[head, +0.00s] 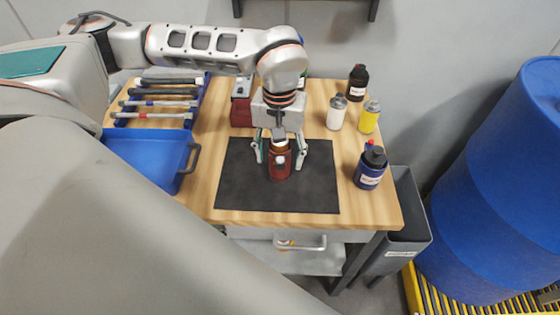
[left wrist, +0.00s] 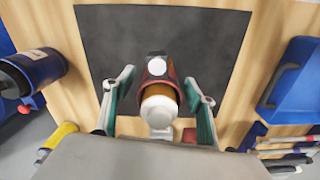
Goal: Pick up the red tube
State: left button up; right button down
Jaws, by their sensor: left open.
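The red tube (head: 279,171) stands on the black mat (head: 236,190) at the middle of the workbench. It has an amber upper part and a pale top. In the left wrist view the tube (left wrist: 158,70) is seen from above, close under the camera. My left gripper (head: 279,156) points down over it and is open, with one finger on each side of the tube. In the left wrist view a gap shows between the tube and each finger of my left gripper (left wrist: 159,78). My right gripper is not in view.
A blue bin (head: 150,160) and a rack of several tools (head: 155,104) lie left. A red object (head: 241,112) stands behind the gripper. Dark blue (head: 371,168), white (head: 336,115), yellow (head: 369,118) and dark (head: 357,83) bottles stand right. A blue drum (head: 495,190) stands beyond the bench.

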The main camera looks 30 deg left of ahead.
pick_arm(q)
jog(key=shift+f, duration=0.5)
jog(key=c, duration=1.3)
jog(key=shift+r, duration=0.2)
